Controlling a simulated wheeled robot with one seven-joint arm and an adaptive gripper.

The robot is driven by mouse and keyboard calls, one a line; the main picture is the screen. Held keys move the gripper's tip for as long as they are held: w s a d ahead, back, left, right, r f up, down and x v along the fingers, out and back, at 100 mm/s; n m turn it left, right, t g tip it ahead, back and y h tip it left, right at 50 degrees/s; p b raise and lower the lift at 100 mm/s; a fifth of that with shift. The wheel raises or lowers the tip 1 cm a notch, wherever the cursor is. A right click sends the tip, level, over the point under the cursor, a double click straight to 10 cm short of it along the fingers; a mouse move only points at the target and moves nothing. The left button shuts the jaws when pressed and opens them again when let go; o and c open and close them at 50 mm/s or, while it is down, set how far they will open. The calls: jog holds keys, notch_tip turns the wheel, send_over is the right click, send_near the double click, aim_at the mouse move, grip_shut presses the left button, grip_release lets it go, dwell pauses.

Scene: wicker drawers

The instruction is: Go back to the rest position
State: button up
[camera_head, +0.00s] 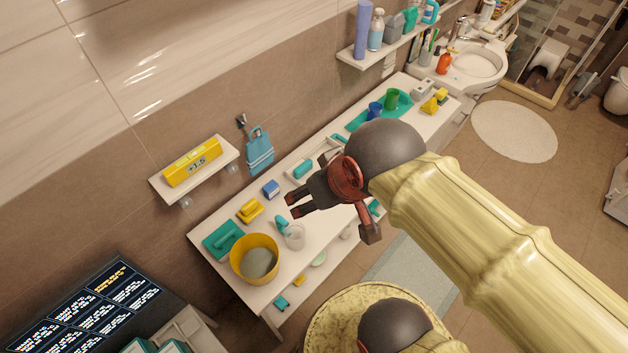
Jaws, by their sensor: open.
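My gripper (291,205) is held above the white counter (220,258), near its middle. Its dark fingers with reddish tips point left and stand apart, with nothing between them. Under and around it on the counter are a yellow bucket (240,247), a clear cup (295,238) with a teal thing beside it, a yellow brush-like thing (249,210) and a small blue block (271,189). My arm covers part of the counter's right half.
A teal tray (358,124) with cups lies farther right. A bottle shelf (365,59) is above. A sink (472,62) stands at the far right. A screen (85,300) is lower left.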

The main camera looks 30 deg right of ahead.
notch_tip(320, 180, down, 14)
jog(key=b, duration=1.4)
jog(key=shift+f, duration=0.1)
